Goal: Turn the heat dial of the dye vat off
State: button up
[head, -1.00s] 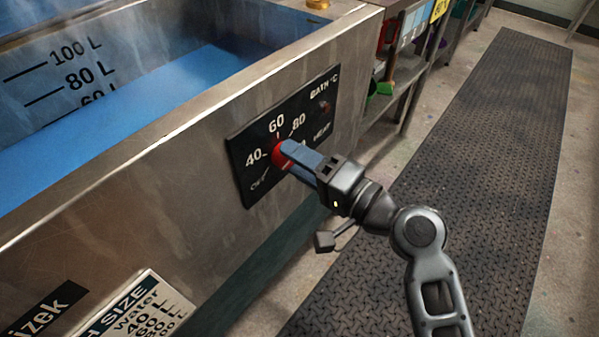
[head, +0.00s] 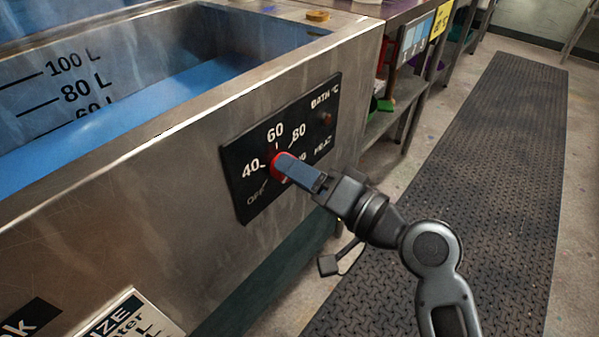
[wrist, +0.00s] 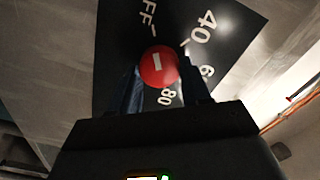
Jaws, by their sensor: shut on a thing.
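The heat dial is a red round knob (head: 277,165) on a black panel (head: 243,196) on the steel front of the dye vat (head: 130,190). The panel reads OFF, 40, 60, 80 and more. My gripper (head: 285,168) is shut on the knob from the front, its blue fingers on either side. In the wrist view the knob (wrist: 158,66) shows between the fingers. Its short white mark stands near upright there, roughly in line with the OFF tick above it. The fingers hide part of the lower panel print.
Blue liquid (head: 150,95) fills part of the open vat. A small red lamp (head: 327,120) sits on the panel's right. A shelf bench (head: 405,95) stands beyond the vat. A dark ribbed floor mat (head: 470,180) runs along the right, clear of objects.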

jog(key=o, duration=1)
jog(key=shift+o, duration=0.2)
jog(key=v, duration=0.7)
jog(key=shift+s+d, duration=0.25)
jog(key=shift+d, duration=0.05)
